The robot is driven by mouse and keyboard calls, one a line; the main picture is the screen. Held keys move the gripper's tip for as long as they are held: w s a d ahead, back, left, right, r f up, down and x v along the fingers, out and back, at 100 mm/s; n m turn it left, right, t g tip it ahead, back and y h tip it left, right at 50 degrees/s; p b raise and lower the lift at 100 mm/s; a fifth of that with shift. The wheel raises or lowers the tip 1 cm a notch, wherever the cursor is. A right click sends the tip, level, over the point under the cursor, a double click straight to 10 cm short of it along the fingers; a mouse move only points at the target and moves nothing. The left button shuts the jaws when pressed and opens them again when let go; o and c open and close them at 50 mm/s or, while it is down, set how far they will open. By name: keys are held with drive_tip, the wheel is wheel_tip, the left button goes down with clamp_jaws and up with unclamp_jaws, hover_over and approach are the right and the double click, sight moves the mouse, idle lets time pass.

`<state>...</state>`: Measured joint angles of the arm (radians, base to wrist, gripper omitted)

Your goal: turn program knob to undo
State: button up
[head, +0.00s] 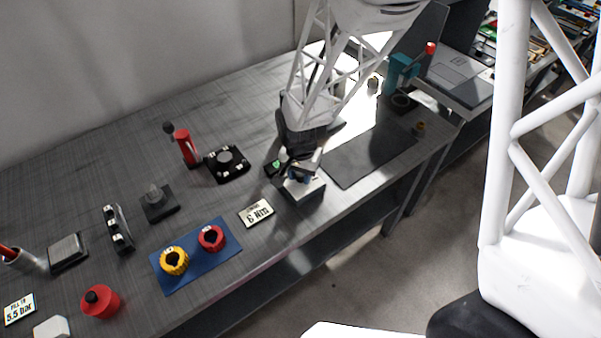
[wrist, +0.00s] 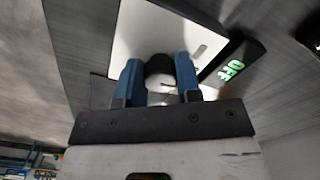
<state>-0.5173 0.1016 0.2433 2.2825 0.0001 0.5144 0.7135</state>
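A dark rounded knob (wrist: 160,68) stands on the pale face of a small box (wrist: 125,45); I take it for the program knob. My gripper (wrist: 158,72) has its two blue fingers on either side of the knob, close to its edges. I cannot tell whether they touch it. In the head view my gripper (head: 299,173) points down over the box (head: 304,192), and it hides the knob there. A dark display (wrist: 232,68) with green characters sits beside the box. Its setting and the knob's marks are not readable.
A "6 Nm" card (head: 256,213) lies left of the box. A dark flat mat (head: 370,153) lies clear to the right. A black knobbed unit (head: 227,163) stands behind left.

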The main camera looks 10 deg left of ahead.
drive_tip(key=shift+n, duration=0.3)
drive_tip(key=shift+c, duration=0.3)
drive_tip(key=n, duration=0.7)
idle(0.4)
drive_tip(key=o, duration=0.9)
drive_tip(key=shift+o, duration=0.2)
drive_tip(key=shift+r, duration=0.1)
drive_tip(key=shift+r, duration=3.85)
drive_tip(key=shift+d, duration=0.1)
